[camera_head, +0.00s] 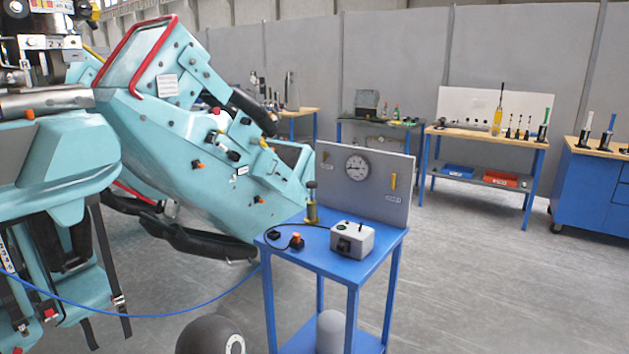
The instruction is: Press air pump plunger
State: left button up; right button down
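A small upright brass-coloured cylinder with a dark knob on top (311,205) stands at the back edge of a blue table (350,270). It looks like the air pump with its plunger, but it is too small to be sure. A round pressure gauge (357,168) is on the grey panel (385,205) behind the table. Neither of my grippers shows in the head view, and nothing is seen touching the pump.
A grey box (352,240) and an orange-topped button (297,241) with a cable sit on the blue table. A turquoise coaster car (200,160) stands to the left, with a blue hose (150,315) below. Workbenches (485,138) line the back; the floor at right is clear.

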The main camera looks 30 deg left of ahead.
aim_at(311, 185)
jog(key=z, duration=1.55)
jog(key=i, duration=0.1)
jog(key=u, duration=2.95)
jog(key=i, duration=0.7)
jog(key=z, duration=0.1)
jog(key=k, duration=0.95)
jog(key=u, duration=0.2)
jog(key=i, duration=0.95)
jog(key=z, duration=0.1)
